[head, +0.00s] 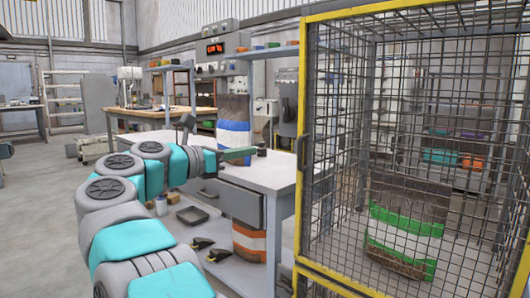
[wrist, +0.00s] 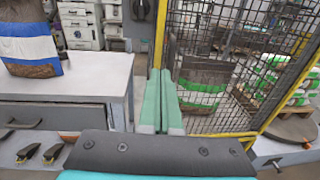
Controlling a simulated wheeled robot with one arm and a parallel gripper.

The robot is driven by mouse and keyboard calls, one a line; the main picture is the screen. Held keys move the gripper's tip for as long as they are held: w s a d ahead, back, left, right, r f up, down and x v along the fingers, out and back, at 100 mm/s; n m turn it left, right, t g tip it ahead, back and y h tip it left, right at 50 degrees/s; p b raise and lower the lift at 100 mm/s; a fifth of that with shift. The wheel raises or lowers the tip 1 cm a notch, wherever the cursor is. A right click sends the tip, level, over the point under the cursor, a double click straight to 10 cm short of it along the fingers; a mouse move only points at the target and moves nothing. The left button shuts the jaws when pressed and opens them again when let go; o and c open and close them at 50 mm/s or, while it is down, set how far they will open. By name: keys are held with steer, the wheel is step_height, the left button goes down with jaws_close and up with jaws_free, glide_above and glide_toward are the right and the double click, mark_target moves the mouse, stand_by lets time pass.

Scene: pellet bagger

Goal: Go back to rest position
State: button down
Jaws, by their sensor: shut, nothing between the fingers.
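My gripper (head: 238,154) is at the end of my outstretched arm, in front of the grey workbench (head: 275,178) in the head view. In the wrist view its two long green fingers (wrist: 160,100) lie side by side, shut with nothing between them. They point toward the gap between the workbench and the yellow-framed mesh cage (wrist: 250,60). A blue and white bag (head: 234,120) stands upright on the bench behind the gripper in the head view.
The mesh cage (head: 303,100) stands close on the right, with a green-banded bag (head: 403,235) inside. An orange-banded bag (head: 249,240) and a dark tray (head: 192,215) are under the bench. Open floor (head: 40,220) lies to the left.

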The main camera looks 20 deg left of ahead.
steer(key=w+d+r+n+t+y+p, duration=0.1)
steer(key=w+r+n+t+y, duration=0.25)
steer(key=r+n+y, duration=0.4)
steer(key=w+d+r+n+t+y+p, duration=0.15)
steer(key=w+r+n+y, duration=0.35)
steer(key=r+n, duration=0.5)
steer(key=s+d+f+n+g+p, duration=0.1)
steer(key=s+d+f+n+g, duration=0.5)
steer(key=f, duration=0.5)
steer(key=s+d+f+n+g+y+p, duration=0.1)
steer(key=s+d+f+n+g, duration=0.2)
steer(key=s+d+f+n, duration=0.65)
steer(key=s+d+f+n+g, duration=0.2)
steer(key=d+f+n+g, duration=0.3)
steer(key=f, duration=0.9)
steer(key=s+d+f+n+g+h, duration=0.1)
steer(key=s+d+f+g, duration=0.2)
steer(key=s+d, duration=0.3)
steer(key=s+d+f+n+g+h+p, duration=0.1)
steer(key=s+d+f, duration=0.5)
steer(key=s, duration=0.7)
steer(key=s+d+f+n+g+h, duration=0.1)
steer(key=s+d+f+g+h, duration=0.2)
steer(key=s+d, duration=0.4)
steer(key=s+f+g, duration=0.1)
steer(key=s+f, duration=0.1)
steer(key=s, duration=0.1)
steer(key=shift+s+d+n+g+p, duration=0.15)
steer(key=shift+d+n+g+p, duration=0.05)
steer(key=shift+n+g+p, duration=0.1)
